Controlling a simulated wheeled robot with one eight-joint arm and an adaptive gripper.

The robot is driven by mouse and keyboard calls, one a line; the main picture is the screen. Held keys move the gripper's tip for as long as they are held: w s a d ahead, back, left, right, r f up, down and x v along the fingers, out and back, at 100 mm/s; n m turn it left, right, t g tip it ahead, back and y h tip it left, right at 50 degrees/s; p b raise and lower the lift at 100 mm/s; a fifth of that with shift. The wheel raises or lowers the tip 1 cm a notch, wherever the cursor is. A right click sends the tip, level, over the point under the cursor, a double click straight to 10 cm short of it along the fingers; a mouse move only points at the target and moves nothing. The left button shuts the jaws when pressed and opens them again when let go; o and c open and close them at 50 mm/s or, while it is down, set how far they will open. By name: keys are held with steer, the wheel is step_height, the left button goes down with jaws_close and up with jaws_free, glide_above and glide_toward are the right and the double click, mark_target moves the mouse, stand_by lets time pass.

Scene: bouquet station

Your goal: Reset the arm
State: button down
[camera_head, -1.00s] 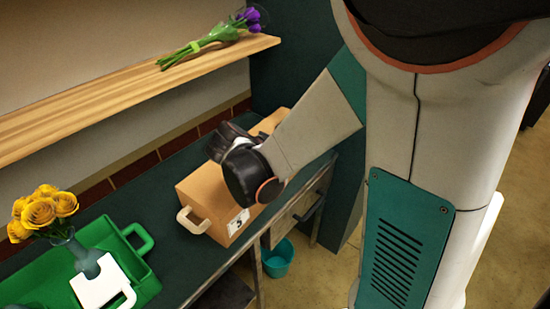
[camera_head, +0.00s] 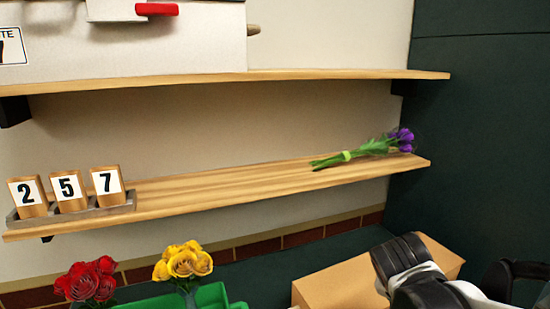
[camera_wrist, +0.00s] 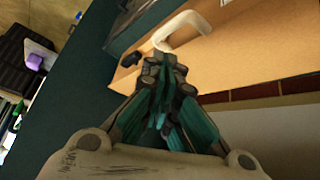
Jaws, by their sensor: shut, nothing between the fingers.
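My gripper (camera_wrist: 165,75) is in the middle of the wrist view, its teal fingers drawn together with nothing between them. Beyond the fingertips is the tan box (camera_wrist: 235,55) with its white handle (camera_wrist: 180,35); I cannot tell whether they touch. In the head view, part of my arm is at the lower right, in front of and over the tan box (camera_head: 335,285). The fingers cannot be made out there.
A wooden shelf (camera_head: 230,190) carries purple flowers (camera_head: 400,140) and number blocks (camera_head: 68,190). Red roses (camera_head: 88,280) and yellow roses (camera_head: 183,262) stand by a green tray (camera_head: 212,296). A higher shelf (camera_head: 330,75) holds a white box (camera_head: 160,45). A dark wall (camera_head: 475,140) is at right.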

steer(key=s+a+r+n+t+y, duration=0.2)
steer(key=s+a+r+n+y, duration=0.2)
steer(key=s+a+n, duration=0.3)
steer(key=shift+s+a+y, duration=0.25)
steer(key=shift+s+y, duration=0.05)
steer(key=shift+s, duration=0.75)
